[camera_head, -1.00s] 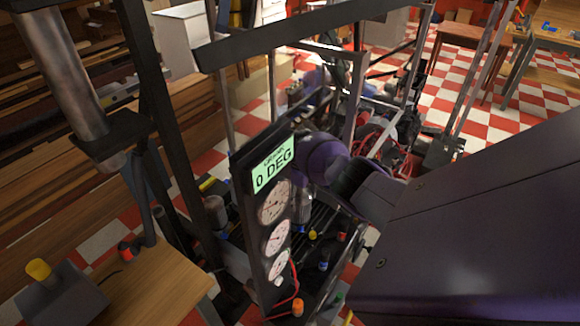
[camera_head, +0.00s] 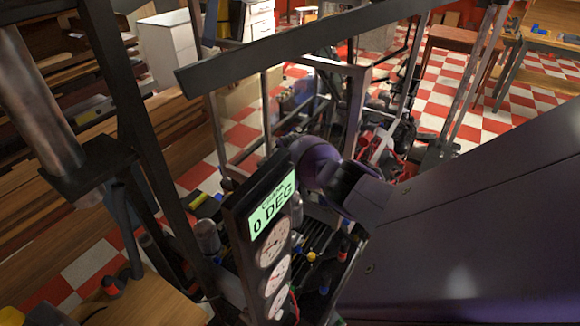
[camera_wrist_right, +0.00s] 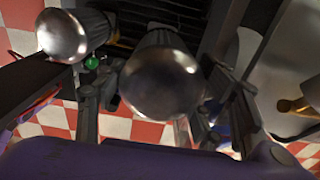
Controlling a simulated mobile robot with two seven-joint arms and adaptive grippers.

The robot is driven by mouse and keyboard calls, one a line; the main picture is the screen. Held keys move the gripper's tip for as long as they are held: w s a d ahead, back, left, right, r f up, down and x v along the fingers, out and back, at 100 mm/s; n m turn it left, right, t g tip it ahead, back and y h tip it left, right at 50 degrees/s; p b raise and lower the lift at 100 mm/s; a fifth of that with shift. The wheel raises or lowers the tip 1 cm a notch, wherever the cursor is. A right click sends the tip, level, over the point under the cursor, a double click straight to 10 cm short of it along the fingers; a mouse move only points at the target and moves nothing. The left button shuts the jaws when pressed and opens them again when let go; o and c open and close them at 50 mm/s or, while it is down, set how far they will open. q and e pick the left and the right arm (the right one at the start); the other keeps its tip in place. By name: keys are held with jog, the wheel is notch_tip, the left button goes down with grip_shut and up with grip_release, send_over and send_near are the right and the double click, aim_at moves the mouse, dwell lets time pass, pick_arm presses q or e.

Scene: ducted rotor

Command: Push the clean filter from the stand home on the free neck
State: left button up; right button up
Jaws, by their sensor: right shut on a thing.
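In the right wrist view, a rounded metal canister (camera_wrist_right: 163,75), apparently the filter, sits between the fingers of my right gripper (camera_wrist_right: 150,92). The gripper is shut on it. A second shiny metal canister (camera_wrist_right: 75,33) stands beside it at the upper left, apart from it. I cannot tell which neck is free, and the far end of the held canister is hidden. In the head view my purple right wrist (camera_head: 318,162) reaches behind the gauge panel (camera_head: 270,235), which hides the fingers. A grey cylinder (camera_head: 207,236) shows left of the panel. My left gripper is not in view.
Dark frame posts and a crossbar (camera_head: 300,45) stand close around my right arm. The panel display reads 0 DEG. A wooden bench (camera_head: 150,300) is at the lower left. A green knob (camera_wrist_right: 91,63) lies between the two canisters in the wrist view.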

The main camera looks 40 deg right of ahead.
jog(key=f, duration=0.2)
jog(key=f+b, duration=0.1)
jog(key=shift+s+f, duration=0.2)
jog(key=shift+f, duration=0.2)
jog(key=shift+f+b, duration=0.35)
jog(key=shift+b, duration=0.1)
jog(key=shift+f, duration=0.25)
jog(key=shift+w+f+b, duration=0.15)
jog(key=shift+f+b, duration=0.15)
jog(key=shift+b, duration=0.05)
jog(key=shift+f, duration=0.1)
dwell(0.6)
